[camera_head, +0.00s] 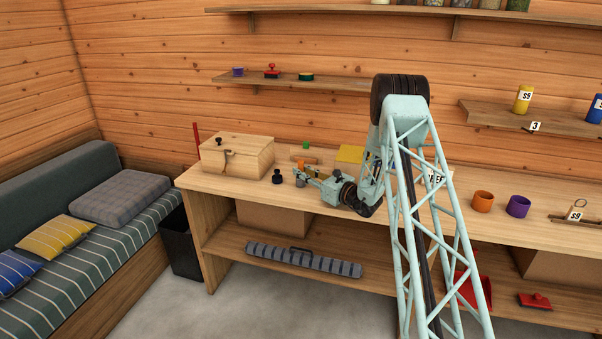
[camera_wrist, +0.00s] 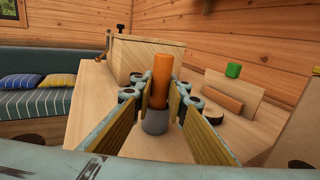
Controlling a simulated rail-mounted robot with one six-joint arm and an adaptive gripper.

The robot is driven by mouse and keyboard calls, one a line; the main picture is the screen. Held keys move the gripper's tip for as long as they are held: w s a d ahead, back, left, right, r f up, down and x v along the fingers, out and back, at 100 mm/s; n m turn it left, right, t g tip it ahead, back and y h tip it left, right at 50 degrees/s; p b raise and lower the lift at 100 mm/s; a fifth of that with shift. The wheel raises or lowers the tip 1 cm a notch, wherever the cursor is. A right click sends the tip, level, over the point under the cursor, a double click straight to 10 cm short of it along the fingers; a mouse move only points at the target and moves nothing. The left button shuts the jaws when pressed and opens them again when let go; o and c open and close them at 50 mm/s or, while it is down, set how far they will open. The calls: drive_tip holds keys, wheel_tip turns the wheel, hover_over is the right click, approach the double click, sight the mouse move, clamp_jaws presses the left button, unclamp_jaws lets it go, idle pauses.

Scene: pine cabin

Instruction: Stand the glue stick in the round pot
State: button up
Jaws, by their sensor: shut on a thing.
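The glue stick (camera_wrist: 162,80) is an orange cylinder with a grey lower part, standing upright between my fingers in the wrist view. My gripper (camera_wrist: 160,100) is shut on it, with a pad on each side. In the head view my gripper (camera_head: 303,174) is over the left part of the workbench, and the stick shows only as a small orange patch. Whether its foot touches the bench I cannot tell. Two round pots, one orange (camera_head: 482,201) and one purple (camera_head: 518,206), stand on the bench to the right of my arm, apart from my gripper.
A wooden box (camera_head: 237,156) with a latch stands left of my gripper, with a small black jar (camera_head: 277,178) near it. A green cube (camera_wrist: 233,71) and a wooden piece (camera_wrist: 224,103) lie behind. My arm covers the middle of the workbench (camera_head: 440,222).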

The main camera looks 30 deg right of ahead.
drive_tip(key=o, duration=0.8)
drive_tip(key=shift+f, duration=0.1)
drive_tip(key=shift+p+v, duration=0.85)
drive_tip(key=shift+v, duration=5.15)
